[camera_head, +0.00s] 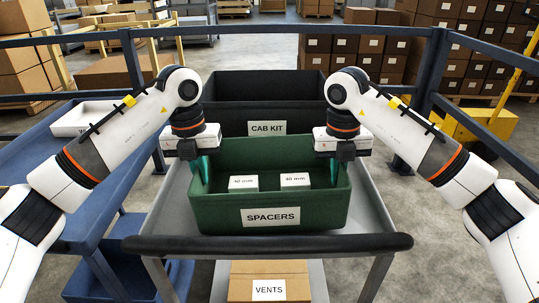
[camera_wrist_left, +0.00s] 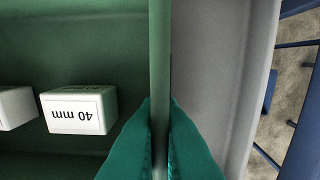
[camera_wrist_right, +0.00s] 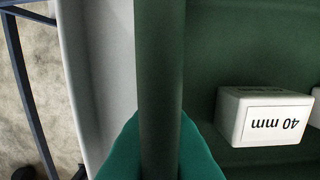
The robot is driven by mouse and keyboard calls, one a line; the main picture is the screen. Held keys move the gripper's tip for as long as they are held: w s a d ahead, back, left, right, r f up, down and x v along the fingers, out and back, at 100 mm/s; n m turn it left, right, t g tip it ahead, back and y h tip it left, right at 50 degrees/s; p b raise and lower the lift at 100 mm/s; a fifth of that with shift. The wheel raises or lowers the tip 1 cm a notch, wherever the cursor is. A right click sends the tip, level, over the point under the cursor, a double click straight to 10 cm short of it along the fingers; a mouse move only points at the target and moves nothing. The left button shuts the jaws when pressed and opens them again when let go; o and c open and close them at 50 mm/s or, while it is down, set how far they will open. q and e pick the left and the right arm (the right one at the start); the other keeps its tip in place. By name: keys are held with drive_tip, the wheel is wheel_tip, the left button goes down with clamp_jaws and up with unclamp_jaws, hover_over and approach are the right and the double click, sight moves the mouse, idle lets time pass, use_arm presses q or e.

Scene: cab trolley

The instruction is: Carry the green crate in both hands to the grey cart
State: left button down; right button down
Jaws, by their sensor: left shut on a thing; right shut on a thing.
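The green crate (camera_head: 221,218), labelled SPACERS, is at the front of the grey cart's top (camera_head: 370,215). It appears level; I cannot tell whether its base touches the cart. Two white 40 mm boxes (camera_head: 243,183) (camera_head: 295,181) lie inside. My left gripper (camera_head: 203,172) is shut on the crate's left wall, and its teal fingers straddle the wall (camera_wrist_left: 160,70) in the left wrist view. My right gripper (camera_head: 334,172) is shut on the right wall, which also shows between its fingers in the right wrist view (camera_wrist_right: 160,70). The fingertips are partly hidden by the walls.
A black CAB KIT crate (camera_head: 265,90) stands directly behind on the cart. A VENTS carton (camera_head: 269,283) is on the lower shelf. A blue bench (camera_head: 95,205) with a white tray (camera_head: 82,121) is at left. Blue rails (camera_head: 415,90) run behind.

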use_arm(q)
drive_tip(key=c, duration=2)
unclamp_jaws()
drive_tip(key=shift+f, duration=0.4)
use_arm(e)
drive_tip(key=c, duration=2)
unclamp_jaws()
drive_tip(key=shift+d+f, duration=0.15)
drive_tip(key=shift+f, duration=0.2)
use_arm(q)
drive_tip(key=o, duration=0.4)
use_arm(e)
drive_tip(key=o, duration=0.4)
drive_tip(key=shift+a+r, duration=0.15)
drive_tip(key=shift+a, duration=0.55)
use_arm(q)
wheel_tip(320, 180, up, 8)
drive_tip(key=shift+a+f, duration=0.15)
drive_tip(key=shift+f, duration=0.05)
use_arm(e)
drive_tip(key=shift+d, duration=0.2)
use_arm(q)
drive_tip(key=shift+r, duration=0.4)
use_arm(e)
drive_tip(key=shift+r, duration=0.15)
drive_tip(key=r, duration=1.1)
drive_tip(key=shift+a+r, duration=0.3)
drive_tip(key=shift+r, duration=0.05)
